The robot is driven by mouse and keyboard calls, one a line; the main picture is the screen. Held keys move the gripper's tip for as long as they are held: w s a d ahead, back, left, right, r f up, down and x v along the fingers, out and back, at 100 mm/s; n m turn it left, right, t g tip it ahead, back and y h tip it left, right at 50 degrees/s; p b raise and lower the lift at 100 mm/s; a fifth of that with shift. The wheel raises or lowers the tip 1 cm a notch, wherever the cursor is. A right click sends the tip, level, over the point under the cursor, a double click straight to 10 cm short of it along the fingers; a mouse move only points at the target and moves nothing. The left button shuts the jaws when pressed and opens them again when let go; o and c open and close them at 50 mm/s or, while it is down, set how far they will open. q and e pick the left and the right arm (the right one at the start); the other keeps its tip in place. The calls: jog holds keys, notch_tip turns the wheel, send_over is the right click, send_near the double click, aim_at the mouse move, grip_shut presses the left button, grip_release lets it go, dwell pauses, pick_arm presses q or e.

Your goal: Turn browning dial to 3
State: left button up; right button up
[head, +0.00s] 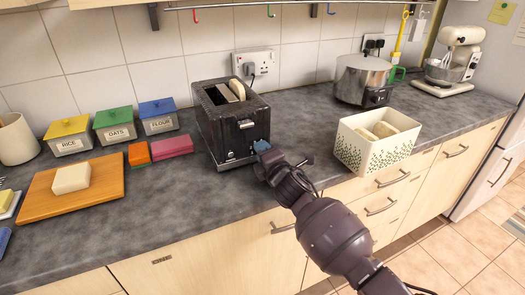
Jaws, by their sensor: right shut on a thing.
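The black toaster (233,118) stands on the dark counter against the tiled wall. A pale slice of bread (236,88) sticks up from one of its slots. My right gripper (262,149) reaches in from the lower right and is shut at the lower right of the toaster's front face, where the browning dial would be. The gripper covers the dial, so its setting cannot be read. A small blue part shows at the fingertips. My left gripper is not in view.
A cream bread bin (362,151) with loaves stands right of my arm. A slow cooker (362,79) and a stand mixer (452,60) are farther right. Left are labelled tins (115,127), a pink block (172,147) and a wooden board (98,193). The front counter is clear.

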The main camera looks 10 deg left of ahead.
jog(key=m, duration=0.2)
jog(key=shift+m, duration=0.4)
jog(key=shift+m+p, duration=0.35)
jog(key=shift+m, duration=0.15)
jog(key=o, duration=0.9)
